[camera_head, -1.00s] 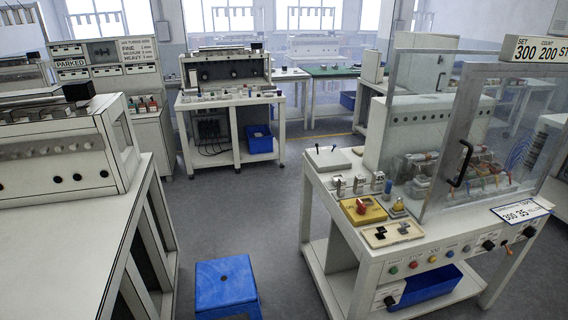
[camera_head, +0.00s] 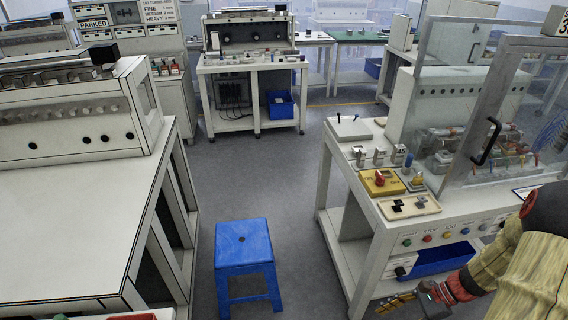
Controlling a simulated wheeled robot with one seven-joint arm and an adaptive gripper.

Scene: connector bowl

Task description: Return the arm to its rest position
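My arm comes in at the lower right, with a pale yellow ribbed sleeve and dark and red joints. My gripper (camera_head: 398,303) is at its end, low in front of the right-hand workbench (camera_head: 340,170), with gold-brown finger parts pointing left. It is small and partly cut off by the lower edge, so I cannot tell whether it is open or shut, or whether it holds anything.
A blue stool (camera_head: 244,247) stands on the floor between the left bench (camera_head: 70,225) and the right-hand workbench. A blue bin (camera_head: 440,262) sits under the right-hand workbench, behind my gripper. The aisle floor beyond the stool is clear.

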